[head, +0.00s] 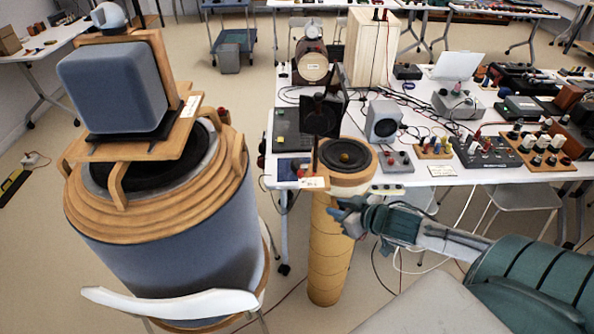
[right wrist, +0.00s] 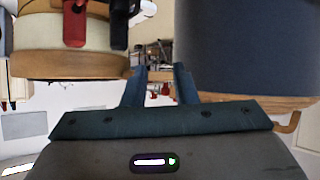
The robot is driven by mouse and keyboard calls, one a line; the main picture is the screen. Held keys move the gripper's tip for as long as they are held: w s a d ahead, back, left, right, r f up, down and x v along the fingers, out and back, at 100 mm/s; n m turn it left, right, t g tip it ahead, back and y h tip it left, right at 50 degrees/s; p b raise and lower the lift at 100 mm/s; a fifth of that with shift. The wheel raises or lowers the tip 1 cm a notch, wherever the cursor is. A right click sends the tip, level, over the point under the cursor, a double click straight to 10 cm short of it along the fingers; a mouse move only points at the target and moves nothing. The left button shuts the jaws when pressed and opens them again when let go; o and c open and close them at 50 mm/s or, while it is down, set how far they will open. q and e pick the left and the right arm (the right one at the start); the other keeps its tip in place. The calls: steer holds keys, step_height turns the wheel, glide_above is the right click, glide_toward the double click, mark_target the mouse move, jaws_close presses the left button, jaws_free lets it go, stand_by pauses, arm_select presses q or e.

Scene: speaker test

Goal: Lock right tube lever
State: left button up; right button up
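The right tube (head: 330,255) is a tall wooden column with a black speaker cone (head: 345,155) set in its top. A thin dark upright piece with a white label (head: 313,183) stands at its left edge; I cannot make out clearly which part is the lever. My right gripper (head: 340,212) is just in front of the tube's upper part, pointing left. In the right wrist view its two fingers (right wrist: 160,88) stand apart with a gap and nothing held between them. Red and black pieces (right wrist: 75,22) show at the upper left there. My left gripper is out of view.
A large blue drum (head: 175,240) with a wooden top and a blue box speaker (head: 115,85) stands at the left. A white table (head: 400,180) crowded with equipment lies behind the tube. Cables hang below it. Open floor shows between drum and tube.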

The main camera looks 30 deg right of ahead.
mark_target(302, 172)
steer(key=w+d+r+n+y, duration=0.1)
steer(key=w+r+n+y, duration=0.15)
steer(key=w+r, duration=0.35)
steer(key=shift+m+t+y, duration=0.45)
steer(key=shift+t, duration=0.05)
steer(key=b+x, duration=0.2)
steer(key=b, duration=0.4)
steer(key=b+x, duration=0.2)
steer(key=b, duration=0.4)
steer(key=shift+s+a, duration=0.1)
steer(key=shift+a, duration=0.15)
steer(key=shift+w+r, duration=0.1)
steer(key=shift+w, duration=0.4)
steer(key=shift+a+x, duration=0.2)
steer(key=shift+x, duration=0.95)
steer(key=shift+w+a+f, duration=0.15)
steer(key=shift+w+f, duration=0.1)
steer(key=shift+w, duration=0.2)
steer(key=shift+w+a+f, duration=0.25)
steer(key=shift+w, duration=0.15)
steer(key=shift+c, duration=0.3)
